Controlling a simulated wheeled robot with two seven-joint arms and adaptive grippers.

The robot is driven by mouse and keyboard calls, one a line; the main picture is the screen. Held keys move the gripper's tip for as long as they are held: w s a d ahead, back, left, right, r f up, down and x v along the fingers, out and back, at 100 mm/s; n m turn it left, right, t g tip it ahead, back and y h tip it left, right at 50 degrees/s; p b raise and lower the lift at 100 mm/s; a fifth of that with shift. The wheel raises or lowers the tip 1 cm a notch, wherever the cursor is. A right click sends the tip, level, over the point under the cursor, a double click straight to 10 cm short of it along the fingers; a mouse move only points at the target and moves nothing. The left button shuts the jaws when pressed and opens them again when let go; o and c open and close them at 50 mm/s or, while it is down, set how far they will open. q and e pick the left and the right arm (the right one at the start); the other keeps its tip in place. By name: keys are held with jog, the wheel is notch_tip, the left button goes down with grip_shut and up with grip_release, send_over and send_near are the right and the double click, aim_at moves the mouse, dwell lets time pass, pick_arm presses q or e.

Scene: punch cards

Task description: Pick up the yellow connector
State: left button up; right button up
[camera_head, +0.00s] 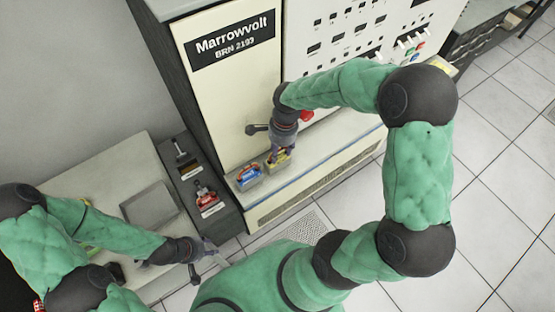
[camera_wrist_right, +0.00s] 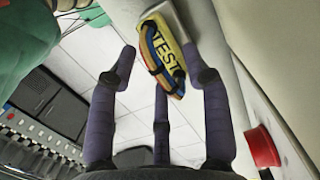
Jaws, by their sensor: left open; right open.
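The yellow connector (camera_wrist_right: 162,50), marked TEST with a red and blue edge, lies at the grey ledge beyond my right gripper's fingertips in the right wrist view. My right gripper (camera_wrist_right: 160,68) is open, its fingers spread around the near end of the connector. I cannot tell whether they touch it. In the head view my right gripper (camera_head: 279,151) is over the ledge, and only a bit of the yellow connector (camera_head: 285,158) shows beneath it. My left gripper (camera_head: 210,254) is open and empty, low and left of the middle.
A blue connector (camera_head: 247,174) stands left of the yellow one on the cabinet ledge (camera_head: 345,149). A red button (camera_wrist_right: 262,146) juts from the panel close to my right gripper. A black holder (camera_head: 195,180) with red and dark items stands beside the left desk (camera_head: 105,165).

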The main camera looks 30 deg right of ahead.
grip_shut()
jog(key=shift+r, duration=0.15)
jog(key=shift+w+r, duration=0.1)
jog(key=shift+r, duration=0.5)
jog(key=s+a+r+p, duration=0.4)
jog(key=s+r, duration=0.9)
jog(key=r, duration=0.3)
jog(key=shift+s+r, duration=0.25)
jog(key=shift+r, duration=0.05)
